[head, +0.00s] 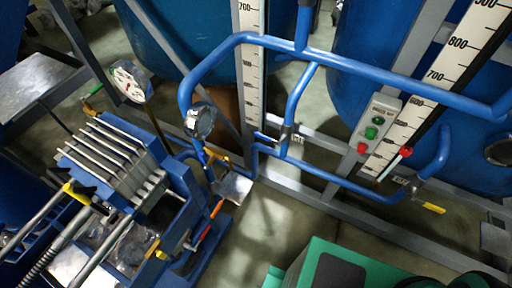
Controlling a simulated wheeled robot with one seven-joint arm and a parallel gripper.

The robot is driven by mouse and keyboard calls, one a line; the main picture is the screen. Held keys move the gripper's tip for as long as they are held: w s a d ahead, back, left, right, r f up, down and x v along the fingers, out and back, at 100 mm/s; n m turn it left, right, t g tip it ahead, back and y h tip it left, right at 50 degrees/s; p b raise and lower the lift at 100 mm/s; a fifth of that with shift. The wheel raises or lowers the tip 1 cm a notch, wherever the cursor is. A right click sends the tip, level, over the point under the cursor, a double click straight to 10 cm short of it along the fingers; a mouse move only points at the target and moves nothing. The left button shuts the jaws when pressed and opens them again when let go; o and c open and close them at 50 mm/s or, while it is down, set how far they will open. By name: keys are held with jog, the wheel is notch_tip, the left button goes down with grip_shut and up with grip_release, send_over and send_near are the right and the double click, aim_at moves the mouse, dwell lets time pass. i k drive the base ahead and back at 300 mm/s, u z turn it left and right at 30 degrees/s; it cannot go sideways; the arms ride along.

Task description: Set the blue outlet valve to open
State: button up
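A small blue lever (265,138) sits on a vertical blue pipe (297,95) near the middle of the head view, beside a small white label (298,139). It appears to be the blue outlet valve's handle. The lever points left, roughly crosswise to the pipe, and is too small to judge its exact angle. My gripper is not in view, and nothing is seen touching the lever.
A button box (379,128), a red lever (395,163) and a yellow lever (433,208) are to the right. A filter press (115,160) and a round gauge (129,82) are at left. A blue pipe (240,40) arches above. Bare floor (275,220) lies in front.

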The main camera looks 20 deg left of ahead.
aim_at(262, 137)
jog(key=u, duration=2.15)
jog(key=k, duration=0.75)
jog(key=z, duration=0.75)
jog(key=i, duration=1)
jog(key=z, duration=0.45)
